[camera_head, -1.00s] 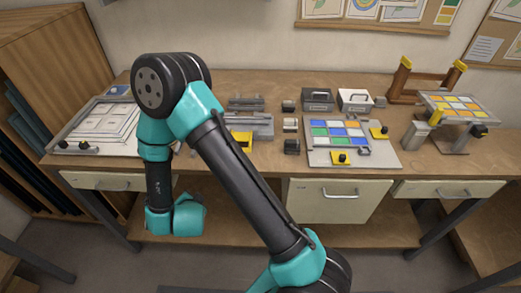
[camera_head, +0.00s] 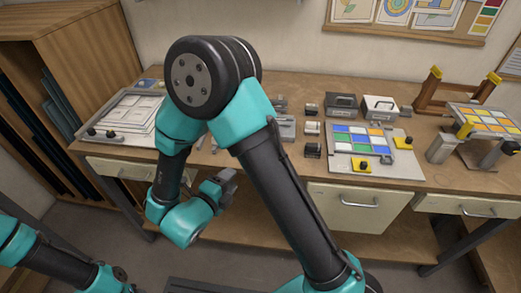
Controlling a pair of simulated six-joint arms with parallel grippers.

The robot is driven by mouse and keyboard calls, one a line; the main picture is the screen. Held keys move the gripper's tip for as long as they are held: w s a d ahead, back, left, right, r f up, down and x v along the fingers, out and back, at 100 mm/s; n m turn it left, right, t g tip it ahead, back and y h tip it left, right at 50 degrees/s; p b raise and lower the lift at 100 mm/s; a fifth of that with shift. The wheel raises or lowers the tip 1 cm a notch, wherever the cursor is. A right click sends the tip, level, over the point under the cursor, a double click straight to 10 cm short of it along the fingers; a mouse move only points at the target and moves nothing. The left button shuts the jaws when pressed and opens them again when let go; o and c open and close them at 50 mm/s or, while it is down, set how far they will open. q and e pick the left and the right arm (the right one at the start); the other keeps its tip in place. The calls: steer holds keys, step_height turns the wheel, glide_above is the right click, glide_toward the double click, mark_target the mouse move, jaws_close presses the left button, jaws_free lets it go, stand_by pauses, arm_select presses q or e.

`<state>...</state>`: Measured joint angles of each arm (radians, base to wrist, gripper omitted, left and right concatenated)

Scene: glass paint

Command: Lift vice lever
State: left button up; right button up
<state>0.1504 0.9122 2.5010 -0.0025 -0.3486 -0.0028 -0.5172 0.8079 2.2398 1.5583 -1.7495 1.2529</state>
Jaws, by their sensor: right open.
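My right arm fills the middle of the head view and bends down from its elbow. My right gripper (camera_head: 228,179) is small and grey, in front of the bench's front edge and below its top. It is open and holds nothing that I can see. A grey metal fixture (camera_head: 286,130) on the bench, possibly the vice, is mostly hidden behind my right arm. I cannot make out its lever. Part of my left arm shows at the lower left, but its gripper is not in view.
The wooden bench (camera_head: 300,84) bears a framed panel (camera_head: 128,112) at left and a board with coloured glass tiles (camera_head: 385,169) at right. Two small boxes (camera_head: 342,106) stand behind that board. A raised tile stand (camera_head: 480,119) is farther right. Drawers (camera_head: 360,205) hang below.

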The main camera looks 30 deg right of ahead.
steer(key=x, duration=1.7)
steer(key=shift+w+d+f, duration=0.1)
steer(key=shift+d, duration=0.05)
jaws_close()
